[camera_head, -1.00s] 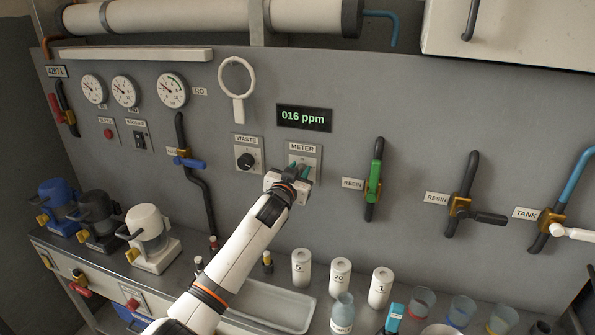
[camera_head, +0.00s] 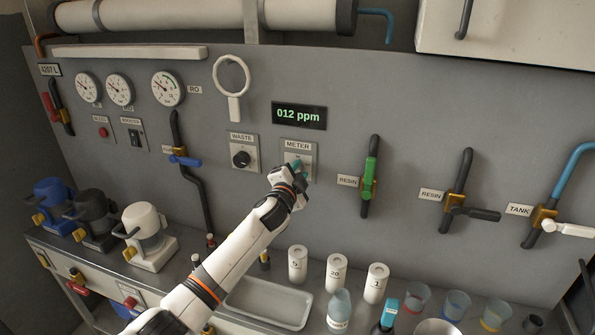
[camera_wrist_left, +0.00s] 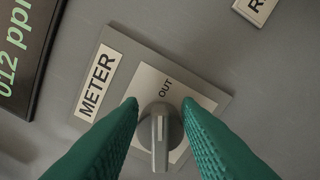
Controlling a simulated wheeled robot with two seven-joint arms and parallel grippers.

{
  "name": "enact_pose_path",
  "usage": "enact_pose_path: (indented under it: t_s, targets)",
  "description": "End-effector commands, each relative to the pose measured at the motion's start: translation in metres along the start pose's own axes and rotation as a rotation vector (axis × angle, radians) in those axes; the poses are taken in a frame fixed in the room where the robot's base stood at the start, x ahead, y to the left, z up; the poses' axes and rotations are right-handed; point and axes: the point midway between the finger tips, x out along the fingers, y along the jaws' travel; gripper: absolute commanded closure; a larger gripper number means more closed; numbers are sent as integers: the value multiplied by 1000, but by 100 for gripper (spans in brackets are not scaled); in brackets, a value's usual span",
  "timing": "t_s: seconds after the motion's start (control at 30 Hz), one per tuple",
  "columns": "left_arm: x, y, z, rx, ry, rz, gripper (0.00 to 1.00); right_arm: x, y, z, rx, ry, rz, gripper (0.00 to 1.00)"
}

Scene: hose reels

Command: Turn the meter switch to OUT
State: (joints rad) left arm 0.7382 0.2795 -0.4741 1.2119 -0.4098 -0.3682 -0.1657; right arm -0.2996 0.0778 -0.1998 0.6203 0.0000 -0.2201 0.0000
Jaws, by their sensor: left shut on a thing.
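The meter switch is a grey knob with a raised bar (camera_wrist_left: 160,145), on a pale plate below the METER label (camera_wrist_left: 97,85). In the left wrist view the word OUT is printed just above the knob, and the bar runs up and down the picture; which end is its pointer I cannot tell. My left gripper (camera_head: 299,168) is at the METER panel (camera_head: 309,149) and hides most of the knob in the head view. Its green fingertips (camera_wrist_left: 160,104) lie on both sides of the knob, shut on it. My right gripper is out of view.
A display (camera_head: 299,115) above the panel reads 012 ppm. The WASTE switch (camera_head: 241,159) is close on the left, and a green-handled resin valve (camera_head: 370,172) is on the right. Bottles, cups and a white tray (camera_head: 268,304) stand on the counter below.

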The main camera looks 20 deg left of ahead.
Motion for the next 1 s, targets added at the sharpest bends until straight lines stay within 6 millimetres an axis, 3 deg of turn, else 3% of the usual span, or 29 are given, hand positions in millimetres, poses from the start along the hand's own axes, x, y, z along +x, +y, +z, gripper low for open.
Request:
enact_pose_path:
  t_s: [0.37,0.9,0.93,1.0]
  targets:
    - [0,-4,-1,150,1,-2,92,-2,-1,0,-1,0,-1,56]
    - [0,-4,-1,171,1,-2,92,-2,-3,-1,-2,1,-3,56]
    - [0,-4,-1,171,1,-2,65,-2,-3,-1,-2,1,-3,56]
    - [0,-4,-1,171,1,-2,53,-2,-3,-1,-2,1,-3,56]
